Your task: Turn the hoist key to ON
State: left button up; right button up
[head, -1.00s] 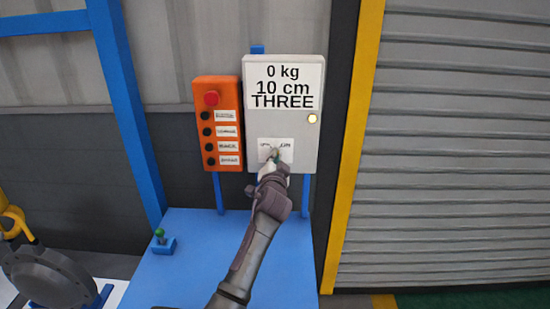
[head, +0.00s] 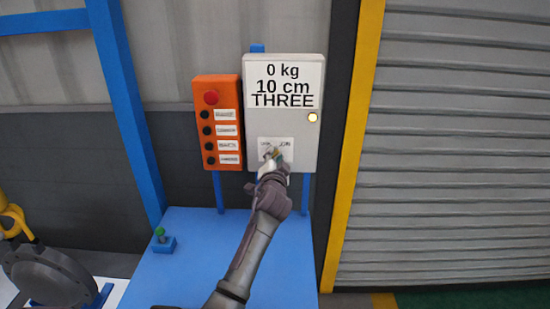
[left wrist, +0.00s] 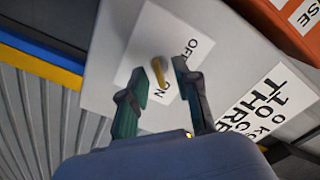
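The grey hoist control box (head: 300,135) shows "0 kg", "10 cm" and "THREE" on its upper label. A white OFF/ON plate (head: 288,146) is on its lower part. The yellowish hoist key (left wrist: 159,73) stands out from that plate in the left wrist view; its exact angle against the labels is hard to tell. My left gripper (head: 271,157) is at the plate and partly hides it. In the left wrist view its two fingers (left wrist: 160,72) are apart, one on each side of the key, with visible gaps. My right gripper is not in view.
An orange button panel (head: 217,122) with a red button stands close left of the box. A blue table (head: 205,265) with a small green-topped lever (head: 160,234) lies below. A yellow post (head: 352,145) and grey shutter (head: 450,150) are at the right.

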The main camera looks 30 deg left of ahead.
pick_arm(q)
jog(key=v, duration=1.2)
dwell(0.3)
